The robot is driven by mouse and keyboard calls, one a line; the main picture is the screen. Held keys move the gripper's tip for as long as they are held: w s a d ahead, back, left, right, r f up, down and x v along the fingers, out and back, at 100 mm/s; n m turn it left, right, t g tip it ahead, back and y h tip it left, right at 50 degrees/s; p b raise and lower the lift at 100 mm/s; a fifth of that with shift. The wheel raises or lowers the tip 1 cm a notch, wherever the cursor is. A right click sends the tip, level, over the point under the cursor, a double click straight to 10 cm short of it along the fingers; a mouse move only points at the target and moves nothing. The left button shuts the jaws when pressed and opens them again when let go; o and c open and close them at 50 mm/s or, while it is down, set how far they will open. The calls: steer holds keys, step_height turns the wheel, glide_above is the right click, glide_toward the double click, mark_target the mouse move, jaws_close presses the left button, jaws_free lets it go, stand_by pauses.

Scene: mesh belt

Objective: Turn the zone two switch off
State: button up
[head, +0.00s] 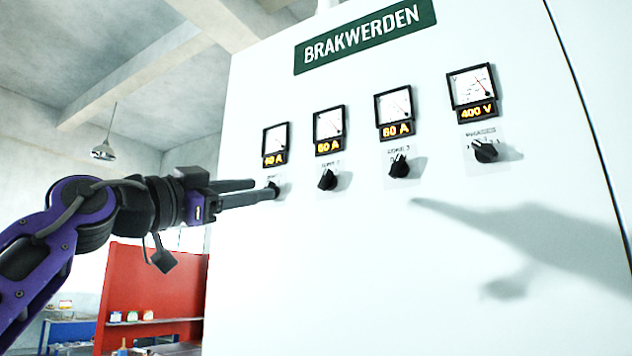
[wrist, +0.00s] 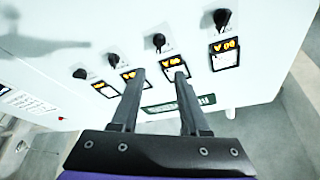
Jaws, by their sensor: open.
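The zone two switch (head: 327,179) is a black rotary knob, second from the left on the white cabinet front, below a meter. Its exact pointer setting is too small to read. In the upside-down wrist view the knob (wrist: 159,42) shows beyond the gap between my fingers. My gripper (head: 265,187) is open and empty. In the head view its fingertips lie left of the zone two switch and overlap the leftmost knob (head: 273,191), partly hiding it. In the wrist view my gripper (wrist: 160,74) has its fingertips over the meter row, apart from the knob.
The zone 3 knob (head: 399,166) and phases knob (head: 485,151) stand to the right. Meters with lit displays (head: 328,131) sit above the knobs, under a green BRAKWERDEN sign (head: 366,36). The cabinet front (head: 370,270) below is clear. A red partition (head: 165,280) stands behind at left.

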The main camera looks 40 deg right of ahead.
mark_target(322, 180)
steer(key=p+x, duration=0.2)
steer(key=x, duration=1.4)
steer(key=shift+d+p, duration=0.25)
steer(key=shift+p, duration=0.1)
steer(key=shift+c, duration=0.3)
jaws_close()
